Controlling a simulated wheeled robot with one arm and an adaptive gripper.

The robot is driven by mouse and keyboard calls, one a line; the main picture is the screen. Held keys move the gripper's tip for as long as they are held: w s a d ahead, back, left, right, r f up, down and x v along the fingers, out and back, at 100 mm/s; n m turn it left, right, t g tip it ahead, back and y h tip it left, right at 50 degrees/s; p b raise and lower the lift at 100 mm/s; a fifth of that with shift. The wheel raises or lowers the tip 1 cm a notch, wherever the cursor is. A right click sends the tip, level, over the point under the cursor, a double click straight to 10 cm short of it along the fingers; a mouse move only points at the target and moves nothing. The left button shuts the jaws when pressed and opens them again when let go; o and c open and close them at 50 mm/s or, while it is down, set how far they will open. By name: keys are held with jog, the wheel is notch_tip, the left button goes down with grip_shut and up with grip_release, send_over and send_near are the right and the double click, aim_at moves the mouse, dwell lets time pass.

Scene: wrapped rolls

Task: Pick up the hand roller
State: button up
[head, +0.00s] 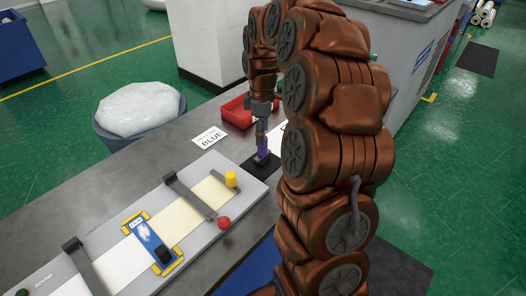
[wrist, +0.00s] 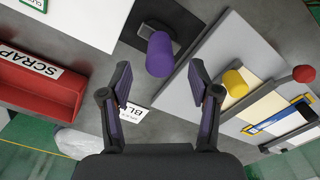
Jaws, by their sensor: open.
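The hand roller shows as an upright purple cylinder (wrist: 159,55) on a small black pad in the wrist view. In the head view its purple body (head: 263,152) stands on the black pad (head: 258,167), partly hidden by my gripper. My gripper (wrist: 159,72) is open and empty, its two dark fingers with purple inner pads spread apart. In the wrist view the cylinder lies between and just beyond the fingertips. In the head view my gripper (head: 262,136) points down over it.
Right next to the pad is a grey board (head: 200,238) with a yellow cylinder (head: 231,179), a red knob (head: 224,222) and a blue-yellow tool (head: 152,243). A red bin (head: 236,112) and a BLUE card (head: 209,137) are behind. A grey tub (head: 138,118) stands beyond the table.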

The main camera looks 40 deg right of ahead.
aim_at(263, 151)
jog(key=shift+f+p, duration=0.35)
jog(key=shift+f, duration=1.1)
jog(key=shift+c, duration=0.3)
grip_shut()
